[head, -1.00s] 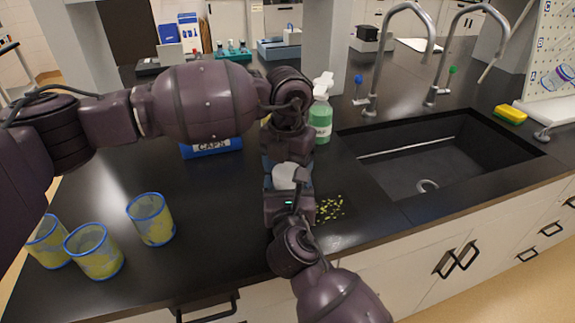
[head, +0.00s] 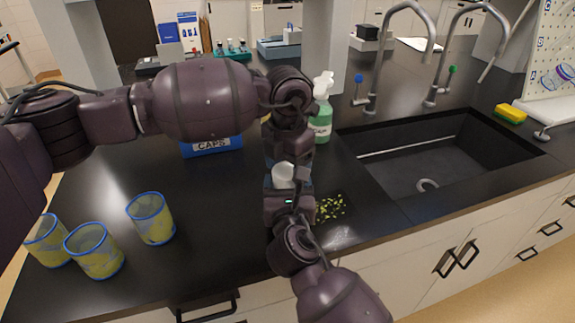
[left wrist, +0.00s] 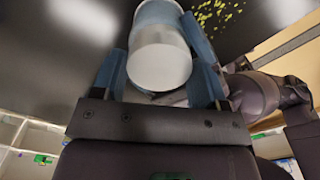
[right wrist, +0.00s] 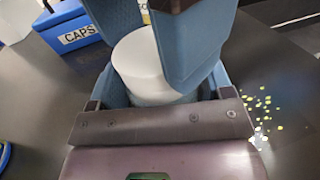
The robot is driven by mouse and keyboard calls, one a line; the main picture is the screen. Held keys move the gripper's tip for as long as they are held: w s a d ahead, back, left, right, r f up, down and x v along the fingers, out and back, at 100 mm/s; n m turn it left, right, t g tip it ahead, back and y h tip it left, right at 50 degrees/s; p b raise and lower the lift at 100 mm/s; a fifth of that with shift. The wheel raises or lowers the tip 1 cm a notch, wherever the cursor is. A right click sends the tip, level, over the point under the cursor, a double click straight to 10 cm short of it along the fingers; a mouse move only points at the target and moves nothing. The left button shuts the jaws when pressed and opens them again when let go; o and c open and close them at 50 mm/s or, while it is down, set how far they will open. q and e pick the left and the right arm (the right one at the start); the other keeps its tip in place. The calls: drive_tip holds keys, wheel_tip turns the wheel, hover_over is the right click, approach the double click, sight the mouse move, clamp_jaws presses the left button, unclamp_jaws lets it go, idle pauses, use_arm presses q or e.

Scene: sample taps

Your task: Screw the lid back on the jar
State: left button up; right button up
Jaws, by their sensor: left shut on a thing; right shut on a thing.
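The jar and lid show as a whitish cylinder (head: 283,172) between my two grippers, above the black counter. In the left wrist view, the pale round lid (left wrist: 158,68) faces the camera between the blue fingers of my left gripper (left wrist: 158,75), which is shut on it. The greyer jar body (left wrist: 159,12) lies beyond it. In the right wrist view, my right gripper (right wrist: 165,85) is shut on the white jar (right wrist: 150,80), with the left gripper's blue fingers reaching in from above. The fingers hide the seam, so I cannot tell how far the lid is threaded.
A blue CAPS bin (head: 212,146) stands behind the grippers. Several yellow-green bits (head: 332,208) lie on the counter to the right. Three blue-rimmed cups (head: 150,218) stand at the left. A green soap bottle (head: 321,118) and the sink (head: 425,160) are behind and right.

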use_arm(q)
drive_tip(key=o, duration=1)
drive_tip(key=shift+d, duration=0.1)
drive_tip(key=shift+s, duration=0.1)
drive_tip(key=shift+r, duration=2.25)
drive_tip(key=shift+c, duration=0.2)
